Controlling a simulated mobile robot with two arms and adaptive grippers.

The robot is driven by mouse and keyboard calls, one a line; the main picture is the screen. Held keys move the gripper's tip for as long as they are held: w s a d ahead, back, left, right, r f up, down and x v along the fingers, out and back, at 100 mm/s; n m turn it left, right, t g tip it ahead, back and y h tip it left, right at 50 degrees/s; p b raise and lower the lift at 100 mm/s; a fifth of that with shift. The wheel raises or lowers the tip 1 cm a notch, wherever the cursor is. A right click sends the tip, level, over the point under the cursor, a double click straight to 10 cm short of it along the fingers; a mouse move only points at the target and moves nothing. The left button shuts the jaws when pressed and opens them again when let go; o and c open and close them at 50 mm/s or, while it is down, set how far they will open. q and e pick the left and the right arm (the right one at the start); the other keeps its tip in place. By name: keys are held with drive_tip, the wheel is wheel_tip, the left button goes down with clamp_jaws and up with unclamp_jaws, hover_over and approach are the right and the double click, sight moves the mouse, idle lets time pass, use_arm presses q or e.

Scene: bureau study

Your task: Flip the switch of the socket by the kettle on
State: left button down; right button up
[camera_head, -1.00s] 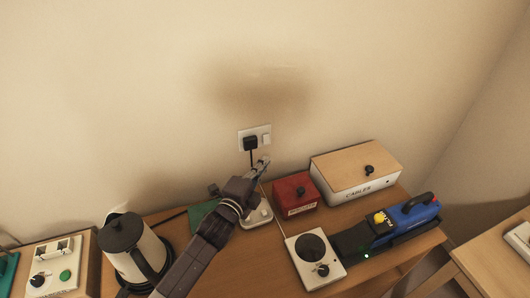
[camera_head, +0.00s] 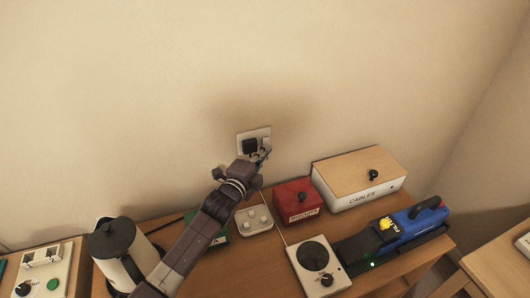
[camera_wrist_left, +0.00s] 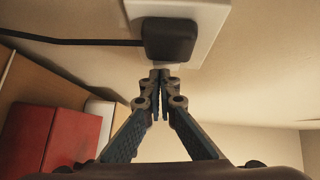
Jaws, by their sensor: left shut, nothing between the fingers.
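The white wall socket (camera_head: 254,131) is on the wall above the desk, with a black plug (camera_head: 250,146) in its left part. Its switch (camera_head: 266,142) is on the right part; I cannot tell its position. My left gripper (camera_head: 265,154) is shut and empty, its tips at the lower right of the socket. In the left wrist view the shut fingertips (camera_wrist_left: 160,76) point at the socket plate (camera_wrist_left: 210,22), close to the plug (camera_wrist_left: 170,40). Whether they touch is unclear. The kettle (camera_head: 117,242) stands at the left of the desk. My right gripper is not in view.
A red box (camera_head: 298,212) and a white cables box (camera_head: 362,193) stand right of my arm. A white adapter-like block (camera_head: 254,222) lies below the gripper. A hotplate-like device (camera_head: 303,276) and a blue tool (camera_head: 415,221) are farther right. The wall above is bare.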

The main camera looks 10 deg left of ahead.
use_arm(q)
drive_tip(key=f+b+v, duration=0.1)
drive_tip(key=b+v, duration=0.1)
drive_tip(key=v, duration=0.9)
drive_tip(key=shift+s+a+m+t, duration=0.25)
drive_tip(key=shift+s+m+t, duration=0.05)
drive_tip(key=shift+s+t, duration=0.1)
idle(0.6)
